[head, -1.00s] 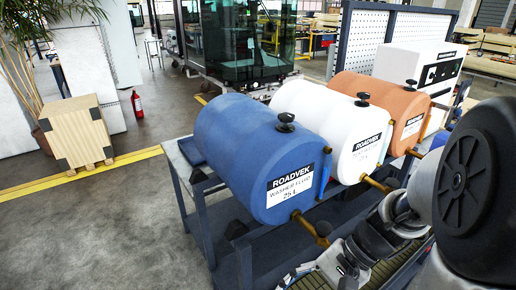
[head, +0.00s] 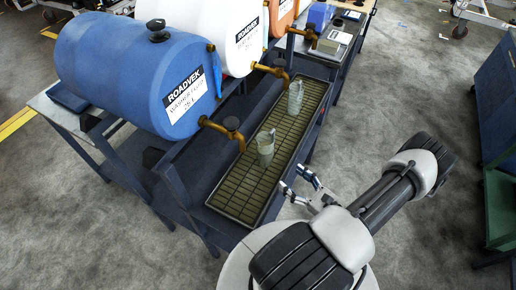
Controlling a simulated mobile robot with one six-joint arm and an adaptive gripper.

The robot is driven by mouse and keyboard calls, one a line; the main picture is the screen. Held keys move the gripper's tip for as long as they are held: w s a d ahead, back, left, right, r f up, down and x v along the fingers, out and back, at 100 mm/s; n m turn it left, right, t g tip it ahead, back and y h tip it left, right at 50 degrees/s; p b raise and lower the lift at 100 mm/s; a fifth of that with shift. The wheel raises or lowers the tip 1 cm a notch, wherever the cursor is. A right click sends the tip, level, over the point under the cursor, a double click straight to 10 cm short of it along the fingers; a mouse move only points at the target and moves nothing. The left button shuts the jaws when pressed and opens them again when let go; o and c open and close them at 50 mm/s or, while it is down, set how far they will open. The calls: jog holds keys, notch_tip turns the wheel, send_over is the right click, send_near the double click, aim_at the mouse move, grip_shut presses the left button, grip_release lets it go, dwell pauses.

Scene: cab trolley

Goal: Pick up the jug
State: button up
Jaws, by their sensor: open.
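Two clear, jug-like vessels stand upright on the slatted drip tray (head: 236,193). The nearer jug (head: 265,149) is below and right of the blue drum's brass tap. The farther jug (head: 295,99) is near the white drum's tap. I cannot tell which of the two the task means. My gripper (head: 292,178) is open and empty, near the tray's right edge. Its fingers point left toward the nearer jug, with a gap between them.
A blue drum (head: 135,70), a white drum (head: 215,30) and an orange drum (head: 284,14) lie on the trolley, with brass taps (head: 232,125) reaching over the tray. Grey floor is clear at right, before a dark blue cabinet (head: 497,95).

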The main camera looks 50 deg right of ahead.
aim_at(270, 159)
jog(key=shift+m+h, duration=0.6)
jog(key=shift+h, duration=0.1)
jog(key=w, duration=0.3)
jog(key=w+d+f, duration=0.1)
jog(key=w, duration=0.3)
jog(key=w+b, duration=0.1)
jog(key=w, duration=0.2)
jog(key=shift+w+d+f, duration=0.25)
jog(key=shift+d+f, duration=0.1)
jog(key=w, duration=0.3)
jog(key=w+d, duration=0.1)
jog(key=w, duration=0.1)
jog(key=shift+w+r+b, duration=0.15)
jog(key=shift+w+b, duration=0.2)
jog(key=shift+b, duration=0.05)
jog(key=shift+c, duration=0.2)
jog(key=c, duration=0.8)
jog(key=shift+c, duration=0.3)
jog(key=shift+r, duration=0.2)
